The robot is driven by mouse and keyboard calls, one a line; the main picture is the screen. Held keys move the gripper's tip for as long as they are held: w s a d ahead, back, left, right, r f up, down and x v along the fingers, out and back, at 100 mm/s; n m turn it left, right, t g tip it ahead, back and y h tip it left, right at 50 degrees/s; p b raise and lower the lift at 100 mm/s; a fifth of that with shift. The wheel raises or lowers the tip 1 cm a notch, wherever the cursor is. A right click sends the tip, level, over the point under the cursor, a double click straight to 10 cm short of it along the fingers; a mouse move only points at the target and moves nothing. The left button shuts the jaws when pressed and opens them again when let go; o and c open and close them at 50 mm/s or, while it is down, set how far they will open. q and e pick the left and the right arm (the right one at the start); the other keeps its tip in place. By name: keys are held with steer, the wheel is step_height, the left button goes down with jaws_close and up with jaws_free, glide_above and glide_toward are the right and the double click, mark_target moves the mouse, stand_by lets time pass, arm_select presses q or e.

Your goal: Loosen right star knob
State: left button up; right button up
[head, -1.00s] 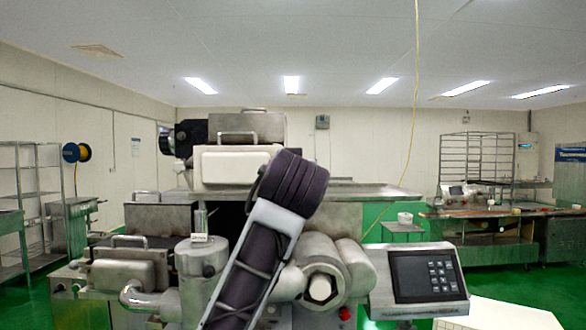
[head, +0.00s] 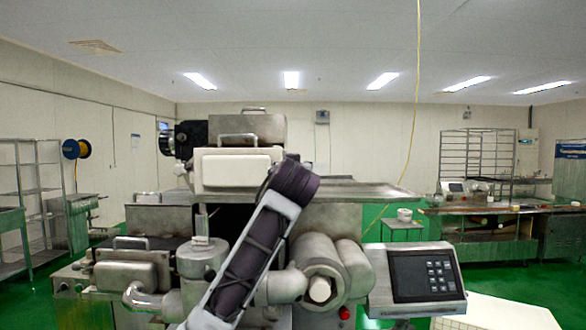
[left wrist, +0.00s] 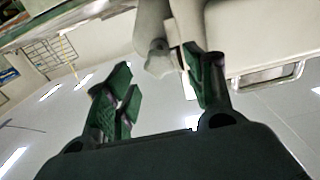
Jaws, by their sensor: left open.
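In the left wrist view a pale, lobed knob (left wrist: 158,59), which looks like a star knob, sits at the end of a light grey rounded part (left wrist: 151,22). My left gripper (left wrist: 158,77) is open, with its green-padded fingers spread. In that picture the knob lies between the fingertips, near the right one; I cannot tell whether they touch. In the head view my arm rises in front of the machine (head: 323,262), and its gripper does not show. No star knob is clear there. My right gripper is not in view.
The machine has a control panel (head: 424,276) at its right and a cream block (head: 235,168) on top. A steel cylinder (head: 201,262) stands left of my arm. A white surface (head: 500,312) is at the lower right. Racks and a bench stand farther back.

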arm_select(q)
steer(key=shift+w+p, duration=0.35)
steer(key=shift+w, duration=1.25)
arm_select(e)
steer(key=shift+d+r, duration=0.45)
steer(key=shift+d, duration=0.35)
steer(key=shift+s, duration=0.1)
arm_select(q)
steer(key=c, duration=1)
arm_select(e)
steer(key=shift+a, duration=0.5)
